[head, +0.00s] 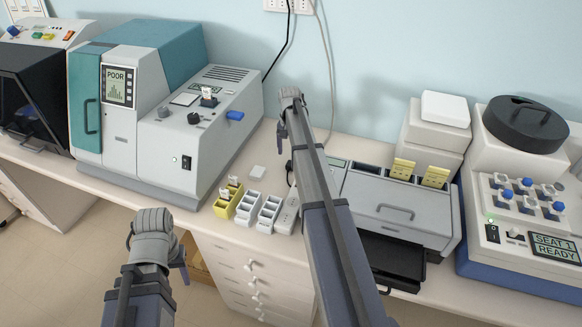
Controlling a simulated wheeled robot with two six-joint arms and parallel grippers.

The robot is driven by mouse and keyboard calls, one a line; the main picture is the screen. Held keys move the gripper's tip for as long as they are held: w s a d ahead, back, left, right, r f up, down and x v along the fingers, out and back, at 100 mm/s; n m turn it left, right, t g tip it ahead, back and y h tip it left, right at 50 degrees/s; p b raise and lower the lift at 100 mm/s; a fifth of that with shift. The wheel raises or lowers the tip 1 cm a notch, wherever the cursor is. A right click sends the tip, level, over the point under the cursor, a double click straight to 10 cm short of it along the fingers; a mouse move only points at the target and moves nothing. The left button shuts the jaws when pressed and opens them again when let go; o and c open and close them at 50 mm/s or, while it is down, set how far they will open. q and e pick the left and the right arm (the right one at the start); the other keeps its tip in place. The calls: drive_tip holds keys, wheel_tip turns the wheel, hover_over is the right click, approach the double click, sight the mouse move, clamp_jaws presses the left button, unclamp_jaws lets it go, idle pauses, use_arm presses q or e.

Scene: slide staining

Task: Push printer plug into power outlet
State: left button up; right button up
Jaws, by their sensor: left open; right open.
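A white power outlet (290,5) is on the wall at the top edge, partly cut off. A black cable and a grey cable hang from it. The grey machine with yellow slide holders (390,200), perhaps the printer, stands right of my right arm, partly hidden by it. A small dark piece (289,168) shows beside that arm on the table; I cannot tell if it is a plug. My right gripper (291,99) is open in front of the wall below the outlet, with no held object visible. My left gripper (155,236) is open over the floor before the table's front edge, apparently empty.
A teal and grey machine (210,125) showing POOR stands left. Yellow and white racks (245,205) and a white strip-like block (287,213) sit near the front edge. A centrifuge-like machine (525,190) stands right. Drawers (250,272) are under the table.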

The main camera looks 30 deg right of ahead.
sight(291, 163)
wheel_tip(291, 163, down, 5)
drive_tip(key=b, duration=0.5)
drive_tip(key=shift+s+d+f, duration=0.1)
drive_tip(key=shift+s+f, duration=0.05)
clamp_jaws()
idle(0.4)
